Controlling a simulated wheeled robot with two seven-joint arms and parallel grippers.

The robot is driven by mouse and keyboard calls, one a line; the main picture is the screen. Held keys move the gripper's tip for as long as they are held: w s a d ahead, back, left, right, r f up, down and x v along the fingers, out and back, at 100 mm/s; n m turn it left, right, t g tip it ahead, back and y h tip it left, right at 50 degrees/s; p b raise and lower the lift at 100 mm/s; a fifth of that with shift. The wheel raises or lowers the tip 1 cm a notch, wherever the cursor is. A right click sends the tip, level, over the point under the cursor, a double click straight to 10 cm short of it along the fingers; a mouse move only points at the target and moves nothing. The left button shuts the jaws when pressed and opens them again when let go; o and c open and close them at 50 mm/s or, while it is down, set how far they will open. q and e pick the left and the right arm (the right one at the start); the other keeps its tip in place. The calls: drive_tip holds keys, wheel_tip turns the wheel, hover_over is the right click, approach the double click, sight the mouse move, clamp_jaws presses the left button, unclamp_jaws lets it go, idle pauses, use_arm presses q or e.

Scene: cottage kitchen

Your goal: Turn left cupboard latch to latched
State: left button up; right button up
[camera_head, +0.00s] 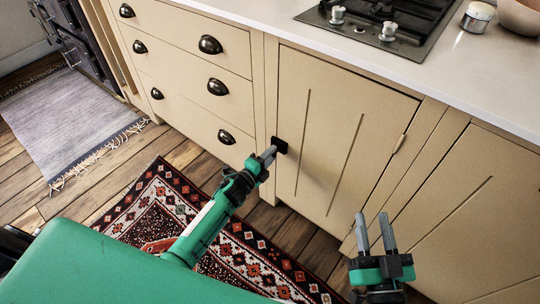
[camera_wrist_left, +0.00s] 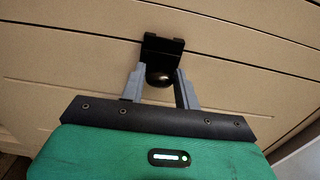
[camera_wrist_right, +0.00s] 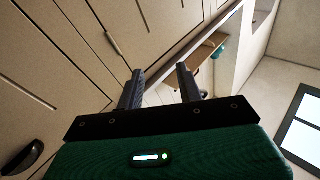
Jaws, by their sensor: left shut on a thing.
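The left cupboard latch (camera_head: 279,145) is a small black plate at the left edge of a cream cupboard door (camera_head: 335,130). In the left wrist view the latch (camera_wrist_left: 162,46) shows a dark plate with a rounded dark knob (camera_wrist_left: 159,76). My left gripper (camera_head: 268,156) reaches the latch, and its fingers (camera_wrist_left: 160,88) stand on either side of the knob, shut on it. The latch's exact turn is hard to tell. My right gripper (camera_head: 375,232) is open and empty in front of the cupboards, its fingers (camera_wrist_right: 160,85) apart.
Drawers with black cup handles (camera_head: 210,45) stand left of the door. A worktop with a gas hob (camera_head: 385,30) lies above. A patterned rug (camera_head: 155,205) and a grey rug (camera_head: 65,120) lie on the wooden floor. Another cupboard door (camera_head: 470,210) is at right.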

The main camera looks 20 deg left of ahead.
use_arm(q)
drive_tip(key=shift+a, duration=0.1)
drive_tip(key=o, duration=1)
drive_tip(key=shift+s, duration=0.1)
drive_tip(key=p+v, duration=0.2)
drive_tip(key=v, duration=1.1)
drive_tip(key=shift+s+a, duration=0.1)
drive_tip(key=shift+s, duration=0.2)
use_arm(e)
drive_tip(key=s+a+f+g, duration=0.2)
drive_tip(key=s+f+g, duration=0.2)
drive_tip(key=f, duration=0.5)
drive_tip(key=shift+s+a+g+h, duration=0.15)
drive_tip(key=shift+g+h, duration=0.15)
drive_tip(key=shift+g, duration=0.5)
